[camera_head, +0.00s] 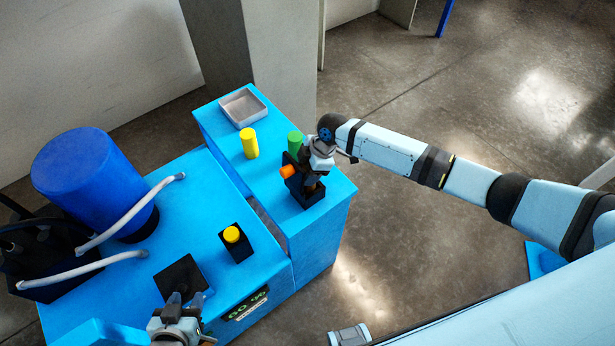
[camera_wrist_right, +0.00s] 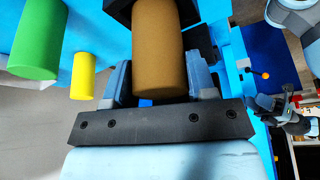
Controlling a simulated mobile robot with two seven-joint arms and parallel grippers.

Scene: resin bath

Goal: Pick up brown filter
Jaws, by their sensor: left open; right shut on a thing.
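The brown filter (camera_wrist_right: 158,45) is a brown cylinder between the fingers of my right gripper (camera_wrist_right: 160,78), which is shut on it. A black holder (camera_wrist_right: 118,12) is at the filter's far end in the right wrist view. In the head view an orange-brown round end (camera_head: 288,171), seemingly the filter's, shows beside my right gripper (camera_head: 306,172), above the black holder (camera_head: 310,197) on the blue bench. I cannot tell whether the filter touches the holder. My left gripper (camera_head: 178,303) is open and empty near a black square plate (camera_head: 181,276) at the bottom.
A green cylinder (camera_head: 295,141), a yellow cylinder (camera_head: 249,143) and a grey tray (camera_head: 240,119) stand behind my right gripper. A yellow-topped black box (camera_head: 236,253), a blue drum (camera_head: 88,180) and pale hoses (camera_head: 112,262) are on the left bench.

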